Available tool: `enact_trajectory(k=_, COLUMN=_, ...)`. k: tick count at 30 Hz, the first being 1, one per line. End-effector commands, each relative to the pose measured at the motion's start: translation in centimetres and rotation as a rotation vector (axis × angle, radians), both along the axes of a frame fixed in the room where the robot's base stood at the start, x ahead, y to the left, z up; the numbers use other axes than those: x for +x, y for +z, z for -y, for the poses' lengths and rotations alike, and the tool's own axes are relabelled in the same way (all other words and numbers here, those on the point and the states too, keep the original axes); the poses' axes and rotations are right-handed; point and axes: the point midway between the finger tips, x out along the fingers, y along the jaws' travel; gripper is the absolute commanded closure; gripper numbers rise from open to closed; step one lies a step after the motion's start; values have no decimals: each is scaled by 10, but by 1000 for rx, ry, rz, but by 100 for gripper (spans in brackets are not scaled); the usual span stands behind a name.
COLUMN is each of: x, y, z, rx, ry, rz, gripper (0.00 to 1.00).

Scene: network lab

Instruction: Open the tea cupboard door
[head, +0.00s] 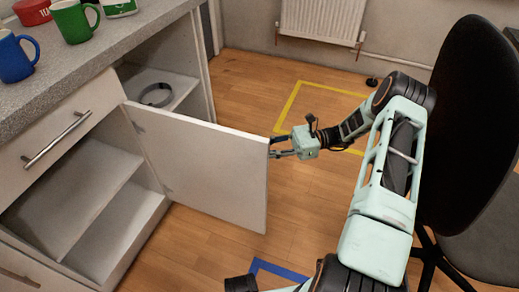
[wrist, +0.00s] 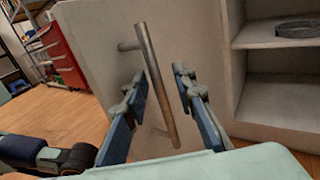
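The tea cupboard door (head: 205,168) is a plain pale panel and stands swung well out from the cupboard front. Its inner face shows in the head view, with a shelved compartment (head: 85,205) open beside it. In the wrist view the door's outer face (wrist: 95,50) carries a metal bar handle (wrist: 155,75). My gripper (wrist: 159,85) is open, with one finger on each side of the bar and visible gaps. In the head view my gripper (head: 276,147) is at the door's free edge, and the handle is hidden behind the door.
A counter (head: 120,45) with mugs runs above the cupboard. A drawer handle (head: 57,139) projects at left. A grey ring (head: 157,94) lies on a shelf beyond the door. A black chair (head: 468,120) stands close to my arm at right. Wooden floor (head: 220,238) is clear below the door.

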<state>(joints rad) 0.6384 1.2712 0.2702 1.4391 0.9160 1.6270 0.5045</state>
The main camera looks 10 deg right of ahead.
Motion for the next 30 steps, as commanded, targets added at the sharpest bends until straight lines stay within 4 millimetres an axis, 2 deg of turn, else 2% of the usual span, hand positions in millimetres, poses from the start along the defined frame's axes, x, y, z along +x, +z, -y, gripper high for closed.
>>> enact_trajectory(k=5, x=2, y=-1, z=19, rx=-1, ry=-3, rz=1, gripper=75)
enact_trajectory(k=12, x=4, y=-1, z=71, rx=-1, ry=-5, rz=1, gripper=75)
enact_trajectory(k=18, x=6, y=-1, z=103, rx=-2, ry=-3, rz=0, gripper=75)
enact_trajectory(k=24, x=6, y=0, z=117, rx=0, ry=-1, rz=0, gripper=75)
enact_trajectory(k=30, x=6, y=0, z=120, rx=-1, ry=-1, rz=-1, gripper=75)
